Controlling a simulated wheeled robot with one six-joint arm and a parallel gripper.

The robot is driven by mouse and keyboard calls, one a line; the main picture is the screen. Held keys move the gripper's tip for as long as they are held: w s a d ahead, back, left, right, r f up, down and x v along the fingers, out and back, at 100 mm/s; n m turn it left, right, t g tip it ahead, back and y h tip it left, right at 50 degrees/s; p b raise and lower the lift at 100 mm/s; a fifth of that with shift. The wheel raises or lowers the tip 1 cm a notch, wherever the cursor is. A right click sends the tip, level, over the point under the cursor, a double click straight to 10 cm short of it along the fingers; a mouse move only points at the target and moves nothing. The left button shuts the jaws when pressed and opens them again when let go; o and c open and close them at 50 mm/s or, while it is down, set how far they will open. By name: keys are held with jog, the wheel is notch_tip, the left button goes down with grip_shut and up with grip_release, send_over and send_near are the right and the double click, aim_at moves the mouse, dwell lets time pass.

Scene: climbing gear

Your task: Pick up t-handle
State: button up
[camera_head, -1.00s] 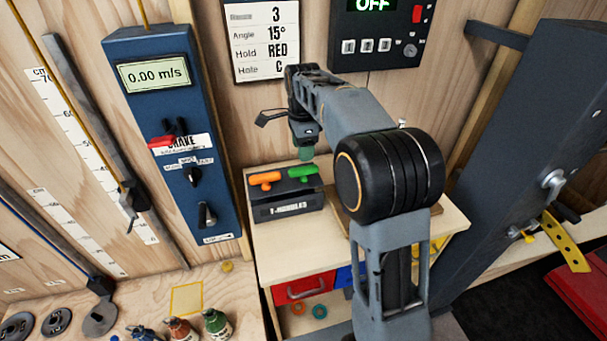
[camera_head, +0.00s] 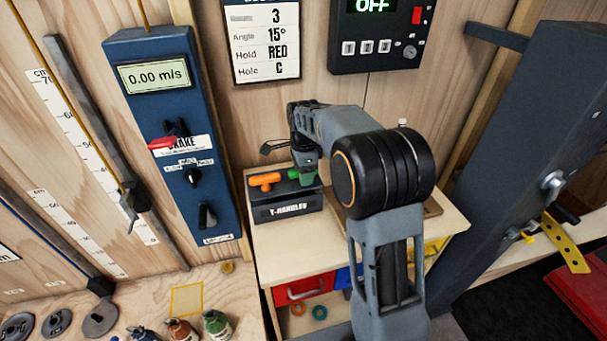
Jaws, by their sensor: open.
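A dark block labelled T-HANDLES (camera_head: 288,208) stands on the wooden cabinet top. An orange t-handle (camera_head: 265,179) sits in its left part, fully in view. A green t-handle (camera_head: 293,173) sits to the right of it, and its right part is hidden behind my gripper. My gripper (camera_head: 306,181) is open and points down at the green t-handle. I cannot tell whether its fingers touch or surround the handle.
A cabinet (camera_head: 280,257) with red, blue and yellow drawers carries the block. A blue brake panel (camera_head: 165,130) is to the left. A dark slanted beam (camera_head: 530,150) rises on the right.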

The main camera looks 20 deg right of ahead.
grip_shut()
dwell(0.4)
jog(key=shift+r, duration=0.15)
notch_tip(320, 180, up, 18)
jog(key=p, duration=0.1)
dwell(0.7)
jog(key=c, duration=0.6)
grip_release()
grip_shut()
